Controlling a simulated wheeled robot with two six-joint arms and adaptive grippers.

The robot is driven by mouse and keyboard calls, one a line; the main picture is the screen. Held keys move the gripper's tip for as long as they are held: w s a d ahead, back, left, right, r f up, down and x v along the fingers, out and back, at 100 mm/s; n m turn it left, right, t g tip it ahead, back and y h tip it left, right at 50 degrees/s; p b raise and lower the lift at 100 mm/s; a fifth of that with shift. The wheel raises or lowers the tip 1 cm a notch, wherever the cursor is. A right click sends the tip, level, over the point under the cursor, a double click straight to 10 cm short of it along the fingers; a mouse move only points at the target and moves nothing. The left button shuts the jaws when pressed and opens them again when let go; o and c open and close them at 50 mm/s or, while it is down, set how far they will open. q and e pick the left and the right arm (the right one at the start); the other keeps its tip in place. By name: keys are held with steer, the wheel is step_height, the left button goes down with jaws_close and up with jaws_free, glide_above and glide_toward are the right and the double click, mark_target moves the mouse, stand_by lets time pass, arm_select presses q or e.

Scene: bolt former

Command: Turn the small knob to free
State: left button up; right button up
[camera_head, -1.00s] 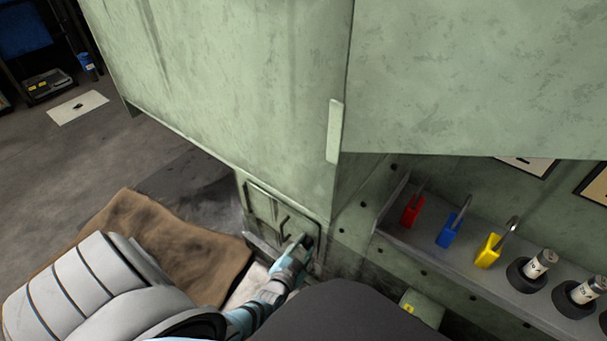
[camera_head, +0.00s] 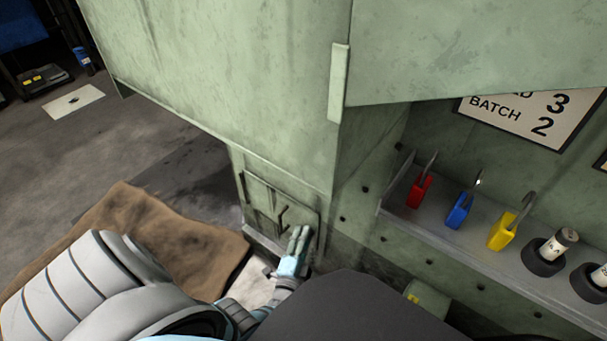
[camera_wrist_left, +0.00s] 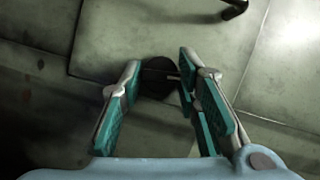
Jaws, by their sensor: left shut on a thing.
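The small knob (camera_wrist_left: 156,82) is a dark, round piece on a pale green panel, seen in the left wrist view. My left gripper (camera_wrist_left: 161,72) has its two green-padded fingers on either side of the knob, shut on it. In the head view my left gripper (camera_head: 299,238) is at the right side of a small green door (camera_head: 262,203) low on the machine; there the fingers hide the knob. I see no readable mark by the knob. My right gripper is not in view.
A dark handle (camera_head: 283,214) stands out from the small door, left of my gripper; its end shows in the left wrist view (camera_wrist_left: 235,9). A shelf (camera_head: 405,216) at the right holds red, blue and yellow padlocks. A brown mat (camera_head: 190,235) lies on the floor.

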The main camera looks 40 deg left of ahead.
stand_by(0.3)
arm_select(q)
steer(key=o, duration=1.1)
